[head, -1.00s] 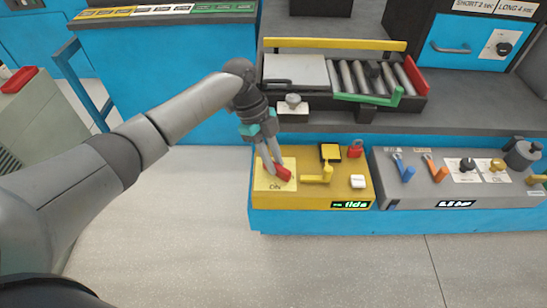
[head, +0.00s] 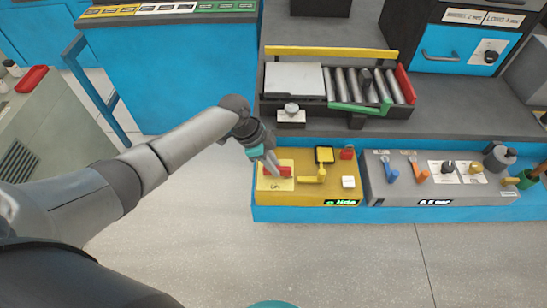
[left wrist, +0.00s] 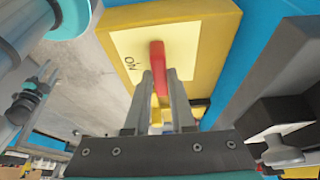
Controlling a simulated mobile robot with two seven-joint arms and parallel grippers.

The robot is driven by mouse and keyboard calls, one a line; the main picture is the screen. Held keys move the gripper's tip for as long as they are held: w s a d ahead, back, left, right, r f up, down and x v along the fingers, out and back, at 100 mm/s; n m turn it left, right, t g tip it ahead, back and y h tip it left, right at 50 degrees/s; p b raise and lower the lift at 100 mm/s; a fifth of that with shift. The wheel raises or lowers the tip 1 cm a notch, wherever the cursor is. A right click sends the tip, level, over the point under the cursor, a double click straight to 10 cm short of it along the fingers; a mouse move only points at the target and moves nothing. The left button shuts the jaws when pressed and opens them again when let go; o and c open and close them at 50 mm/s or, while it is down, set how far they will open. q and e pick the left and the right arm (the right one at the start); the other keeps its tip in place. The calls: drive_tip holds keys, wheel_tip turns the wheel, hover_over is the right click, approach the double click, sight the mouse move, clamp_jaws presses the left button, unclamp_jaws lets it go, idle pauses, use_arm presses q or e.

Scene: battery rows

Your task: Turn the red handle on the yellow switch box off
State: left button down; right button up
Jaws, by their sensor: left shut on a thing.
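The yellow switch box (head: 330,192) stands on the blue-sided bench's low front ledge. Its red handle (head: 280,172) lies over a pale yellow plate (head: 275,184) at the box's left end, roughly crosswise in the head view. My left gripper (head: 273,168) reaches down to it from the upper left. In the left wrist view the red handle (left wrist: 158,62) runs between the two fingers of my left gripper (left wrist: 159,76), which are shut on it. My right gripper is in neither view now.
A yellow lever (head: 318,175), a small red padlock-like part (head: 347,153) and a white button (head: 348,182) share the box. A grey panel (head: 400,190) with levers and knobs stands to its right. A roller conveyor (head: 350,82) is behind. Floor in front is clear.

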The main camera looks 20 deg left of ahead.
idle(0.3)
use_arm(q)
drive_tip(key=c, duration=0.8)
unclamp_jaws()
drive_tip(key=shift+o, duration=0.2)
drive_tip(key=shift+r, duration=0.1)
drive_tip(key=p+v, duration=0.3)
drive_tip(key=v, duration=1.2)
drive_tip(key=shift+s, duration=0.2)
drive_tip(key=shift+a, duration=0.1)
